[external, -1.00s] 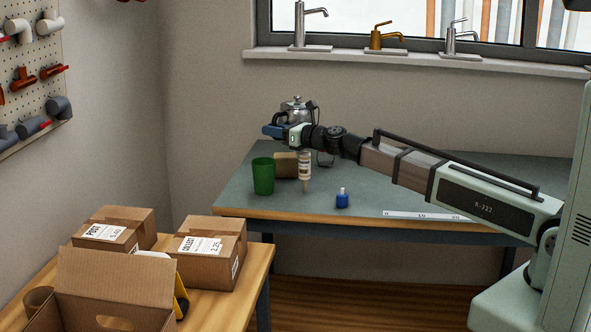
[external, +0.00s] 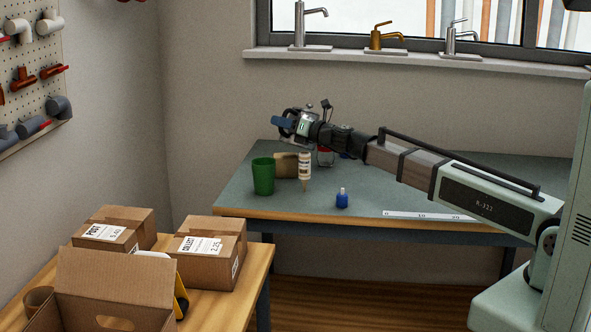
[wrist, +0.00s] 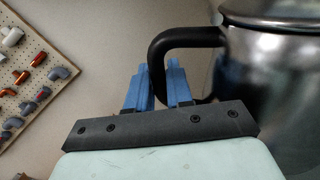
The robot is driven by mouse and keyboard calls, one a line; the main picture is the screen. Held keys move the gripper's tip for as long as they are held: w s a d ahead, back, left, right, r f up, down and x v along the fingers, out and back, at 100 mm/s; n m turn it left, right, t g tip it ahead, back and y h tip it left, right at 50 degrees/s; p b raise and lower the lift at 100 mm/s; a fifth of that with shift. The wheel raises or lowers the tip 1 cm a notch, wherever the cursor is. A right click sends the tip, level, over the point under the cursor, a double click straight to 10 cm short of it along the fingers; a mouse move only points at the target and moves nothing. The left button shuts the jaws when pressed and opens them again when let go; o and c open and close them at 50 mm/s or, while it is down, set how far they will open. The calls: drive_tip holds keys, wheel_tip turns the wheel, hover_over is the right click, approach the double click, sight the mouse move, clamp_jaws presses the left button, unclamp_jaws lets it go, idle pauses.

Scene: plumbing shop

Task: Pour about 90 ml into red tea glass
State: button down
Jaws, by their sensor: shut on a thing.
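A shiny metal kettle (wrist: 285,85) fills the right of the wrist view. My gripper (wrist: 160,88) has its blue fingers shut on the kettle's black handle (wrist: 185,40). In the external view my gripper (external: 284,122) is raised above the back of the workbench and partly hides the kettle, which looks tilted. A small glass with red in it (external: 325,157), probably the red tea glass, stands on the bench below and to the right of the gripper, partly behind my wrist. Its level, and whether liquid is flowing, cannot be made out.
A ruler (external: 425,215) lies near the front edge. The front middle is mostly clear.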

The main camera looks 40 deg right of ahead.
sight(295, 110)
drive_tip(key=shift+w+d+f+m, duration=0.1)
drive_tip(key=shift+d+f+m, duration=0.05)
drive_tip(key=shift+d+m, duration=0.25)
drive_tip(key=d+r+m, duration=0.1)
drive_tip(key=m, duration=0.1)
drive_tip(key=d+r+m, duration=0.1)
drive_tip(key=d+m, duration=0.1)
drive_tip(key=w+d+r+m+t, duration=0.1)
drive_tip(key=d+m, duration=0.1)
drive_tip(key=shift+w+r+h, duration=0.1)
drive_tip(key=shift+r+h, duration=0.3)
drive_tip(key=shift+w+d+r+m+t, duration=0.1)
drive_tip(key=shift+d+m+t, duration=0.05)
drive_tip(key=shift+d+m, duration=0.3)
drive_tip(key=shift+w+d+r+m+t, duration=0.15)
drive_tip(key=shift+d+m, duration=0.1)
drive_tip(key=shift+m, duration=0.3)
drive_tip(key=shift+w+d+m+h, duration=0.15)
drive_tip(key=shift+d+m+h, duration=0.25)
drive_tip(key=shift+d+m, duration=0.5)
drive_tip(key=shift+w+d+r+m, duration=0.15)
drive_tip(key=shift+d+r+m, duration=0.05)
drive_tip(key=shift+d+m, duration=0.25)
drive_tip(key=shift+w+d+r+m, duration=0.1)
drive_tip(key=shift+d+r+m, duration=0.1)
drive_tip(key=shift+d+m, duration=0.25)
